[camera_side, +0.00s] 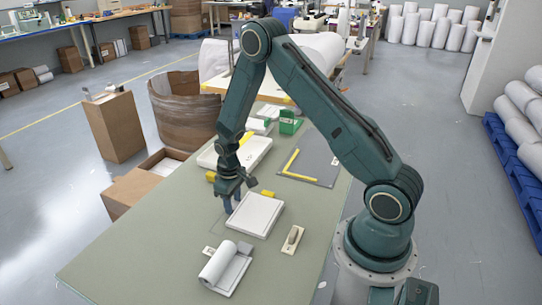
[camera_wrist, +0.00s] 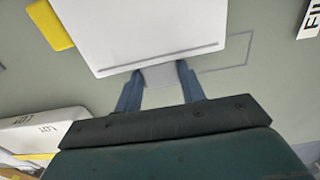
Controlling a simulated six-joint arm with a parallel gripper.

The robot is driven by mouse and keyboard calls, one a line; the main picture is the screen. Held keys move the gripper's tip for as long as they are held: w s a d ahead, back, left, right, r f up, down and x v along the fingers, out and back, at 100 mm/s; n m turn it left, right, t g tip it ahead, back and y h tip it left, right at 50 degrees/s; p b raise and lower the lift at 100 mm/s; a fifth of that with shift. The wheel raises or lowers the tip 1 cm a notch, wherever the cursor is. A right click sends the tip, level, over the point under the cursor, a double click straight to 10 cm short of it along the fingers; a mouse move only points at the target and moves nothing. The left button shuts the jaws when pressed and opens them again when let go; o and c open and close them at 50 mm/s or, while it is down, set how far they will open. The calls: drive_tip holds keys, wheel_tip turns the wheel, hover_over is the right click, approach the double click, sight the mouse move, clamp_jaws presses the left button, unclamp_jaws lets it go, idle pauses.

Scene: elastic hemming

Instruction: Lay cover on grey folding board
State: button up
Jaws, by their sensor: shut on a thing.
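A white, flat, rectangular cover (camera_side: 257,215) is at the middle of the green table in the side view. In the wrist view its near part (camera_wrist: 150,30) fills the top, with a dark line along its edge. My gripper (camera_side: 232,206) points down at the cover's left edge. In the wrist view my gripper (camera_wrist: 158,80) is shut on a light grey tab at the cover's edge, one blue finger on each side. I cannot tell whether the cover touches the table. The grey folding board (camera_side: 325,162), with a yellow L-shaped strip, lies farther back to the right, apart from the cover.
A roll of white material (camera_side: 218,262) lies on a plate in front. A small wooden-handled tool (camera_side: 292,240) is right of the cover. A white tray (camera_side: 245,151), a green block (camera_side: 289,123) and a yellow block (camera_wrist: 50,25) are nearby. The table's front right is clear.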

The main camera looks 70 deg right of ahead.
drive_tip(key=shift+r, duration=0.1)
wheel_tip(320, 180, up, 20)
idle(0.7)
idle(0.5)
drive_tip(key=s+a+f, duration=0.1)
drive_tip(key=a+f, duration=0.8)
drive_tip(key=a, duration=0.1)
drive_tip(key=shift+a+f, duration=0.25)
drive_tip(key=shift+a, duration=0.1)
idle(0.4)
drive_tip(key=d+r, duration=1)
drive_tip(key=d, duration=0.1)
drive_tip(key=f, duration=1.3)
drive_tip(key=w+f, duration=0.1)
drive_tip(key=f, duration=0.6)
drive_tip(key=shift+a+f, duration=0.15)
drive_tip(key=shift+f, duration=0.05)
drive_tip(key=shift+f, duration=0.15)
